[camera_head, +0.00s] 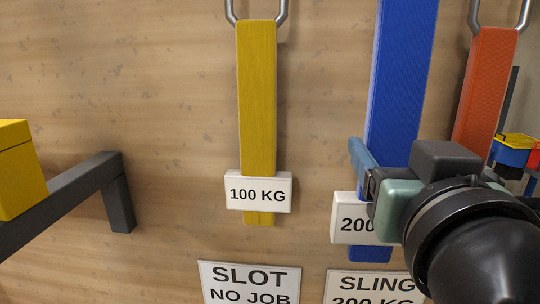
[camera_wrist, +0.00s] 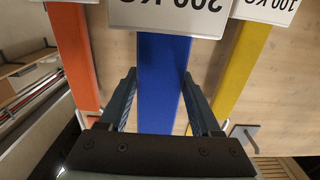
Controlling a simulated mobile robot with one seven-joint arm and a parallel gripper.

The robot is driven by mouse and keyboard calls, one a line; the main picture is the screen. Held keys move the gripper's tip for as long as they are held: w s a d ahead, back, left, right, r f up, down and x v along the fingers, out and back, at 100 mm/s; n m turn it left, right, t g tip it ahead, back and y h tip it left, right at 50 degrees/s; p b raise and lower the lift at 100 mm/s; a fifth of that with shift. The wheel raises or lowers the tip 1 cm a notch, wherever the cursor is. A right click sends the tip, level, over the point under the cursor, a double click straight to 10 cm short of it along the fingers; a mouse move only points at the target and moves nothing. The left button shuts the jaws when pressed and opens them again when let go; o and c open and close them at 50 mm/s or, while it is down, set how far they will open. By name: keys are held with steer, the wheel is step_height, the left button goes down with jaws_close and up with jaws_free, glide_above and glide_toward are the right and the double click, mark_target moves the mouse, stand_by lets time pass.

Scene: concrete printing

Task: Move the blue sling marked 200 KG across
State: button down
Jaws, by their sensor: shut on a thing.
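The blue sling (camera_head: 402,85) hangs down the wooden board, its white tag (camera_head: 346,220) reading "200" with the rest hidden behind my gripper. My gripper (camera_head: 358,160) is at the sling just above the tag. In the wrist view, the blue sling (camera_wrist: 163,85) runs between the two fingers of my gripper (camera_wrist: 160,88), which are shut on it. Its tag (camera_wrist: 170,15) shows there upside down. The sling's upper end is out of view in the head view. A sign (camera_head: 372,288) reading "SLING 200 KG" is below it, partly covered by my arm.
A yellow sling (camera_head: 257,95) tagged 100 KG hangs from a metal loop to the left, above a "SLOT NO JOB" sign (camera_head: 249,284). An orange sling (camera_head: 486,90) hangs close on the right. A dark bracket (camera_head: 90,185) with a yellow block (camera_head: 18,170) juts out at far left.

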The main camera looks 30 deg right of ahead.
steer(key=shift+s+a+b, duration=0.1)
steer(key=shift+s+b, duration=0.05)
steer(key=shift+b, duration=0.15)
steer(key=b+v, duration=0.2)
steer(key=b, duration=0.2)
steer(key=shift+b+v, duration=0.7)
steer(key=shift+v, duration=0.65)
